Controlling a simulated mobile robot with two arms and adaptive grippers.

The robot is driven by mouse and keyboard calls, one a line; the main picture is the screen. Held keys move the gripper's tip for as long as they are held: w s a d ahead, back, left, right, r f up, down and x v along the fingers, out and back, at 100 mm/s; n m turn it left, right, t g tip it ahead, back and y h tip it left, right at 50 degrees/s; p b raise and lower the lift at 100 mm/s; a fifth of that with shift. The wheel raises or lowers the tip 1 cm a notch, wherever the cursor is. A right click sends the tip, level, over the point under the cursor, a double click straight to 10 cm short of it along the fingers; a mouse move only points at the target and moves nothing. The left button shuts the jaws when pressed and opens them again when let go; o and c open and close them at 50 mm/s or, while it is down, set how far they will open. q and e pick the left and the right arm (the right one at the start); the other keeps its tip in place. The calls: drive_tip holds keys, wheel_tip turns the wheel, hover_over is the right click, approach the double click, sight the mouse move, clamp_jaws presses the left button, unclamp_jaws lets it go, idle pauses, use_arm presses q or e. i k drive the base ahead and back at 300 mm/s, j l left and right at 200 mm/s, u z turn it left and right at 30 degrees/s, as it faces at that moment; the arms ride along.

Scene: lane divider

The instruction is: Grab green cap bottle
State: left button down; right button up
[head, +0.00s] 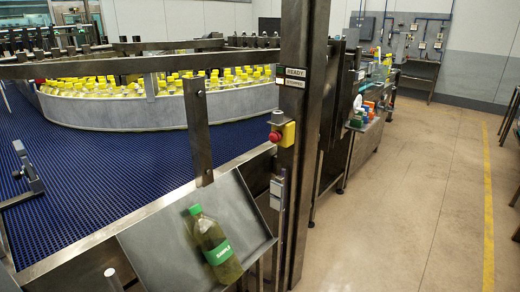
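The green cap bottle (213,245) lies tilted on a grey metal tray (150,243) at the lower middle of the head view. Its green cap (195,210) points up and slightly left. The bottle is yellow-green and clear, with a green label with white lettering. It rests toward the tray's right side, with its base near the front edge. Neither of my grippers shows in the head view.
A thick steel post (303,130) with a red stop button (275,137) stands right of the tray. Behind is a blue conveyor (90,170) with many yellow-capped bottles (170,85). A side table holds assorted containers (365,108). The floor (410,200) at right is clear.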

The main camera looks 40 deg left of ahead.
sight(213, 245)
drive_tip(key=u, duration=1.45)
